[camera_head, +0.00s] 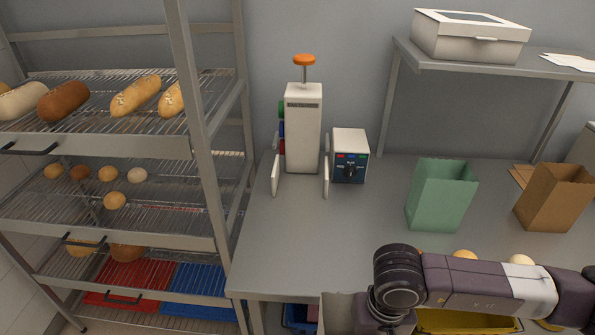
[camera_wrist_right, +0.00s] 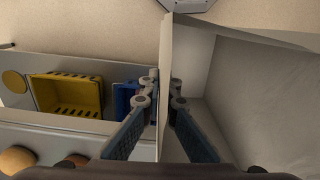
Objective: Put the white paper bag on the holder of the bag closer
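The white paper bag (camera_head: 338,315) shows in part at the bottom edge of the head view, beside my right wrist. In the right wrist view its pale wall (camera_wrist_right: 166,60) stands between the two fingers of my right gripper (camera_wrist_right: 164,92). One finger is inside the open bag and one outside, and they look closed on the wall. The bag closer (camera_head: 303,130) stands on the table at the back, a white column with an orange knob. Upright white plates stand at its left (camera_head: 275,172) and beside its control box (camera_head: 350,156). My left gripper is out of view.
A green bag (camera_head: 440,197) and a brown bag (camera_head: 553,200) stand on the right of the grey table (camera_head: 300,235). A bread rack (camera_head: 205,130) stands at the left. A shelf (camera_head: 480,62) with a white box (camera_head: 470,35) hangs at the back right. The table before the closer is clear.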

